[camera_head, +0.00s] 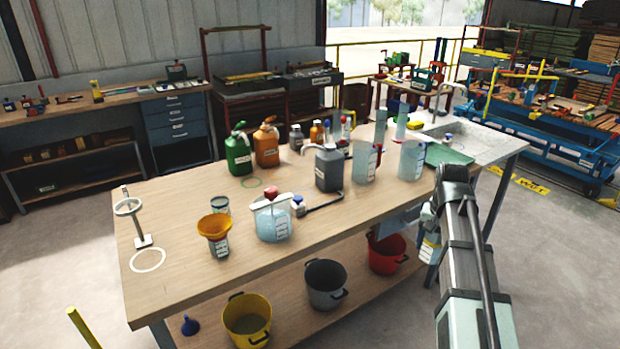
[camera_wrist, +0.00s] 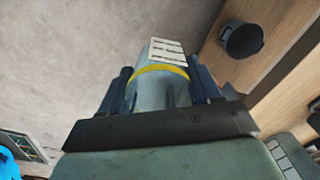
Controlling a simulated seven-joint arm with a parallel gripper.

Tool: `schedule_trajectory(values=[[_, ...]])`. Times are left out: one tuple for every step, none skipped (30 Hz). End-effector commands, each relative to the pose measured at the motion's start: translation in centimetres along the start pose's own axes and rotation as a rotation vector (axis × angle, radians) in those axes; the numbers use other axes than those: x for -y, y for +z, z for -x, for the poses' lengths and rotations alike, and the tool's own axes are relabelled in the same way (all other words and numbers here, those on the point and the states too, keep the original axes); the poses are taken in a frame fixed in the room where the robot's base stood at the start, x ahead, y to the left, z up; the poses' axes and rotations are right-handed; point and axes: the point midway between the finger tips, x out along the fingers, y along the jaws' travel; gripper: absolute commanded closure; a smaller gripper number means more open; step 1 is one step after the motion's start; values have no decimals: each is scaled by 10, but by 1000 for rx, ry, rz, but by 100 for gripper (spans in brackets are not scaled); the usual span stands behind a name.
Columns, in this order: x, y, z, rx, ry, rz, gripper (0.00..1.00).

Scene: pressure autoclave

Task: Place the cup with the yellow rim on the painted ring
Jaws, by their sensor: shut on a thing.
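My gripper (camera_head: 434,222) is shut on a pale, clear cup with a yellow rim (camera_head: 430,252), off the front right edge of the table. In the wrist view the cup (camera_wrist: 158,95) sits between the two dark fingers of my gripper (camera_wrist: 162,88). Its yellow band and a white printed label face the camera; its far side is hidden. A white painted ring (camera_head: 148,248) lies on the front left of the table, bare, beside the foot of a small stand. A thin green ring (camera_head: 251,178) is also painted on the tabletop, in front of the green and orange jugs.
A wooden table (camera_head: 190,270) holds a clear jug (camera_head: 272,222), a cup with an orange funnel (camera_head: 215,240), a grey canister (camera_head: 328,168) and tall beakers (camera_head: 412,160). The ring stand (camera_head: 138,225) rises behind the white ring. Buckets (camera_head: 325,285) stand on the lower shelf.

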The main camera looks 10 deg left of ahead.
Motion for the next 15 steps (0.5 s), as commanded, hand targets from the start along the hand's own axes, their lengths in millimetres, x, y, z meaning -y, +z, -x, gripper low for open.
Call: schedule_trajectory(values=[[3, -8, 13, -2, -1, 1, 66], [4, -11, 20, -2, -1, 1, 66], [4, -13, 28, -3, -1, 1, 66], [4, -14, 34, -2, -1, 1, 66], [5, -15, 39, -1, 0, 1, 66], [5, -16, 46, -2, -1, 2, 66], [5, -16, 51, -2, -1, 2, 66], [5, -17, 56, -2, 0, 2, 66], [5, -16, 62, -1, 0, 2, 66], [5, -16, 66, -2, 0, 2, 66], [11, -15, 65, 0, 0, 25, 66], [20, -14, 62, 1, 0, 61, 66], [25, -13, 61, 2, 0, 84, 66], [31, -12, 61, 2, 0, 110, 66], [39, -12, 60, 2, 0, 144, 66]])
